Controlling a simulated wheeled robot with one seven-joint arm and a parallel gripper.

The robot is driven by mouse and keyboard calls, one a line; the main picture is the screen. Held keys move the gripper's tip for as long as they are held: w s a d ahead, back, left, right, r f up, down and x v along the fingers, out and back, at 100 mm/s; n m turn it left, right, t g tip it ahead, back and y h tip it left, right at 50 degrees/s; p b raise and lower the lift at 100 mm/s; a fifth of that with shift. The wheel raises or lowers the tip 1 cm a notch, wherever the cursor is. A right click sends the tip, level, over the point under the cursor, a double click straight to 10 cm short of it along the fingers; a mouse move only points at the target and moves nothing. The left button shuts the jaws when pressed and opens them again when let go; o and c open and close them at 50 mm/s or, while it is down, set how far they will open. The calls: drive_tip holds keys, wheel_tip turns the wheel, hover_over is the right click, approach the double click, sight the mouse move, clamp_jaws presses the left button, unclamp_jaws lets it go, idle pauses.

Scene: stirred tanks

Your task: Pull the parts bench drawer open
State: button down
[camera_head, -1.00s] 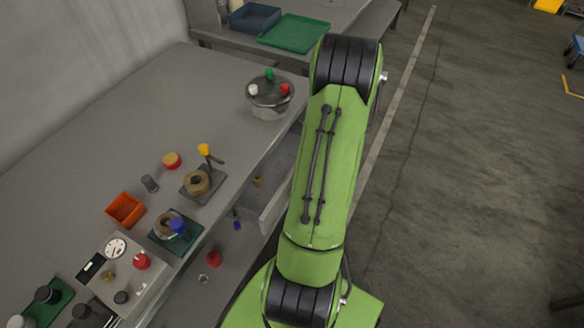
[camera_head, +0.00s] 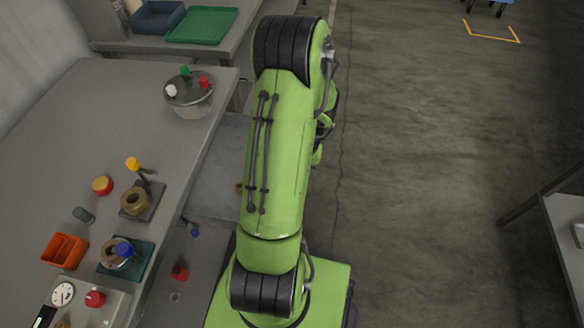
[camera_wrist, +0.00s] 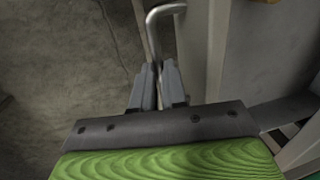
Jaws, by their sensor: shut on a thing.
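In the wrist view my gripper (camera_wrist: 157,72) is shut on a bent grey metal handle (camera_wrist: 164,12). The handle runs up from between the two fingers and curves to the right, towards a pale panel (camera_wrist: 196,45) that looks like the drawer front. In the head view the grey parts bench (camera_head: 120,110) stands on the left. A grey tray-like surface (camera_head: 222,160) shows below its edge, between bench and arm; I cannot tell whether it is the drawer or a shelf. My green arm hides the gripper and handle in the head view.
On the bench stand a metal pot (camera_head: 190,98), an orange bin (camera_head: 65,250) and small fixtures. A red part (camera_head: 180,272) lies below the bench edge. A second bench with a green tray (camera_head: 203,25) is behind. The floor (camera_head: 420,170) on the right is clear up to another table (camera_head: 565,215).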

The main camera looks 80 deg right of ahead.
drive_tip(key=c, duration=1.2)
unclamp_jaws()
drive_tip(key=shift+o, duration=0.2)
drive_tip(key=shift+r, duration=0.1)
wheel_tip(320, 180, up, 15)
drive_tip(key=s+p, duration=0.3)
drive_tip(key=p, duration=0.1)
drive_tip(key=shift+d+r, duration=0.15)
